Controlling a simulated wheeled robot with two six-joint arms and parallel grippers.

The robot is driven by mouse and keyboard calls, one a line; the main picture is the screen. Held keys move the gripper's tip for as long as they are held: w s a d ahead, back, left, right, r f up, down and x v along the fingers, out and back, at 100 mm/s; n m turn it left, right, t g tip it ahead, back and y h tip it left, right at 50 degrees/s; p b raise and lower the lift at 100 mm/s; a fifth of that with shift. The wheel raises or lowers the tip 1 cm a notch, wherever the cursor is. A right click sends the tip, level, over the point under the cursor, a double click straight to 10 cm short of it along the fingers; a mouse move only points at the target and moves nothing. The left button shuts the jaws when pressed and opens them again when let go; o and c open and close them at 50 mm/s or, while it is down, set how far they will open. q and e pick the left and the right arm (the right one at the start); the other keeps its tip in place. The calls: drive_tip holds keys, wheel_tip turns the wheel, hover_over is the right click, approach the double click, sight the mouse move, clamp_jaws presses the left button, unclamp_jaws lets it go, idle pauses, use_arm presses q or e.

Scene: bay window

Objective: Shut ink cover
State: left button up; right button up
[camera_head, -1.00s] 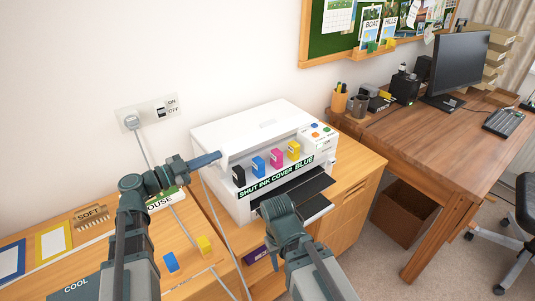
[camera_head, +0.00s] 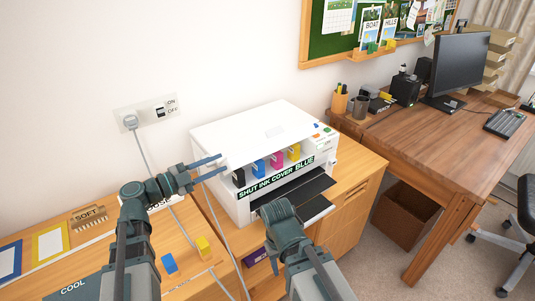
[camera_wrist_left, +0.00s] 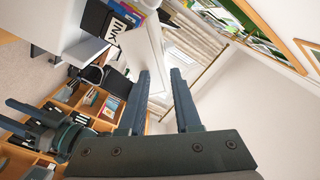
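The white printer (camera_head: 215,135) stands on the wooden cabinet. Its ink cover (camera_head: 250,135) is tilted down over the front, with a gap below its front edge. The black, blue (camera_head: 258,167), magenta and yellow cartridges show in that gap, above a strip reading "SHUT INK COVER BLUE" (camera_head: 275,178). My left gripper (camera_head: 222,164) is open and empty, its fingertips close to the printer's front left corner; contact cannot be told. Its fingers also show apart in the left wrist view (camera_wrist_left: 162,85). My right gripper, at the left in the left wrist view (camera_wrist_left: 10,112), is open; the head view hides its fingers.
The black output tray (camera_head: 305,192) sticks out at the printer's front. Cables hang from the wall socket (camera_head: 130,121) past my left arm. Blue and yellow blocks (camera_head: 203,246) lie on the lower left desk. A desk with a monitor (camera_head: 455,65) stands at the right.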

use_arm(q)
drive_tip(key=v, duration=0.7)
idle(0.6)
drive_tip(key=shift+s, duration=0.1)
